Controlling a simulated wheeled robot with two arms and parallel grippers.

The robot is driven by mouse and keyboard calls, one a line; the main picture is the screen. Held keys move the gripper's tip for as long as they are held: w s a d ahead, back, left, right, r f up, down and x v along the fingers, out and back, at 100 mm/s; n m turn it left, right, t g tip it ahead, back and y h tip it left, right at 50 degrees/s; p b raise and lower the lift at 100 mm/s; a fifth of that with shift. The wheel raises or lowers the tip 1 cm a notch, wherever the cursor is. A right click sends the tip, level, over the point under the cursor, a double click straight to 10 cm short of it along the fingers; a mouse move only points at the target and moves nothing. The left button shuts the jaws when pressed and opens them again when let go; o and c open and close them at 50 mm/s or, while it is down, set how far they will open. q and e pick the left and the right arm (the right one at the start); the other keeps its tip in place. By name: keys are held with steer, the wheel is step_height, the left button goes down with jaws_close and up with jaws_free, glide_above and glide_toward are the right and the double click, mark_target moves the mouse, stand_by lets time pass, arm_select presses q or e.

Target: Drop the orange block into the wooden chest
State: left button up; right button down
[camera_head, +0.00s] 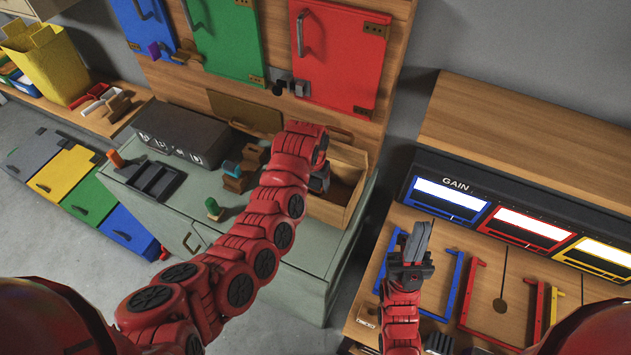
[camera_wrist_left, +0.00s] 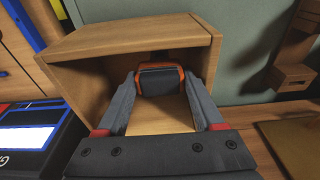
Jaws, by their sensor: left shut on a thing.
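The open wooden chest (camera_head: 325,211) stands at the right end of the green-grey cabinet top in the head view. It also fills the middle of the left wrist view (camera_wrist_left: 120,42). My left gripper (camera_head: 319,181) is at the chest's opening, its tips largely hidden by my red arm. In the left wrist view its two fingers (camera_wrist_left: 162,85) are shut on a dark block with orange edges, the orange block (camera_wrist_left: 161,79). The block is within the chest's opening; I cannot tell whether it touches the bottom. My right gripper (camera_head: 416,242) looks shut and empty, over the wooden bench at right.
A dark case (camera_head: 180,135), a black tray (camera_head: 150,180), an orange cylinder (camera_head: 115,158) and a green knob (camera_head: 212,207) are on the cabinet left of my arm. Coloured doors (camera_head: 335,55) stand behind. A GAIN panel (camera_head: 500,210) and coloured frames are at right.

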arm_select(q)
steer(key=o, duration=1.1)
steer(key=shift+r, duration=0.3)
steer(key=shift+r+p, duration=0.5)
steer(key=shift+p, duration=0.1)
steer(key=r+b, duration=0.2)
steer(key=r, duration=0.3)
steer(key=shift+s+b, duration=0.25)
steer(key=shift+b, duration=0.15)
step_height(320, 180, up, 7)
steer(key=s+p, duration=0.1)
steer(key=shift+a+f, duration=0.2)
steer(key=shift+a, duration=0.1)
